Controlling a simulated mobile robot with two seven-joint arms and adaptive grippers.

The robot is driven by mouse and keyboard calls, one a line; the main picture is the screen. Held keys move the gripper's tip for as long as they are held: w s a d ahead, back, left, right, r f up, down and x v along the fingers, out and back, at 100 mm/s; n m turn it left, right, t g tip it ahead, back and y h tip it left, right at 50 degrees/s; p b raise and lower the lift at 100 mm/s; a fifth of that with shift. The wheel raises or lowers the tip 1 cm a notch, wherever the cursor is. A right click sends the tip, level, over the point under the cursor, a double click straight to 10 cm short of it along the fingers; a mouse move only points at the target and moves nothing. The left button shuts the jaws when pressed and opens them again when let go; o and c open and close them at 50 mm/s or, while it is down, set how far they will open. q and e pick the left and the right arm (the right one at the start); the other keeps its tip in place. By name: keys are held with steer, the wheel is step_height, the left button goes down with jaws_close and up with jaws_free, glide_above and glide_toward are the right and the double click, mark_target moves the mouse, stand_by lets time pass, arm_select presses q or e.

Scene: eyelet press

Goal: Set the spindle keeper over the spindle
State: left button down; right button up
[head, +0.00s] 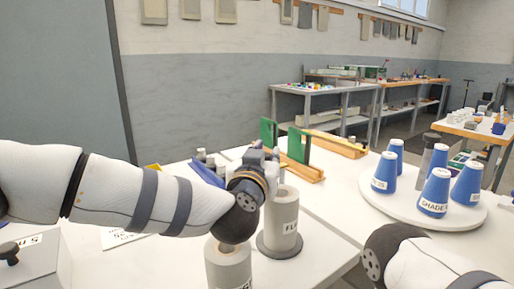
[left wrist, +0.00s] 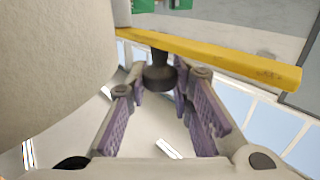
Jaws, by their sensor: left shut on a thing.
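My left gripper (head: 264,156) is in the middle of the head view, just behind and above the top of a grey labelled cylinder (head: 284,218). In the left wrist view its purple-padded fingers (left wrist: 162,85) close on a dark knob-shaped piece (left wrist: 159,74) between their tips; it may be the spindle keeper. The arm and hand hide this piece in the head view. I cannot make out the spindle in either view. My right gripper is out of view; only part of my right arm shows at the lower right of the head view.
A second grey cylinder (head: 229,268) stands in front, under my left arm. Blue cones (head: 434,190) stand on a round white turntable (head: 372,190) at right. Green panels (head: 297,145) stand in wooden bases behind. White table lies bare between cylinder and turntable.

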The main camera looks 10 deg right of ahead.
arm_select(q)
steer(key=c, duration=1.4)
jaws_free()
step_height(320, 180, up, 10)
steer(key=shift+f, duration=0.1)
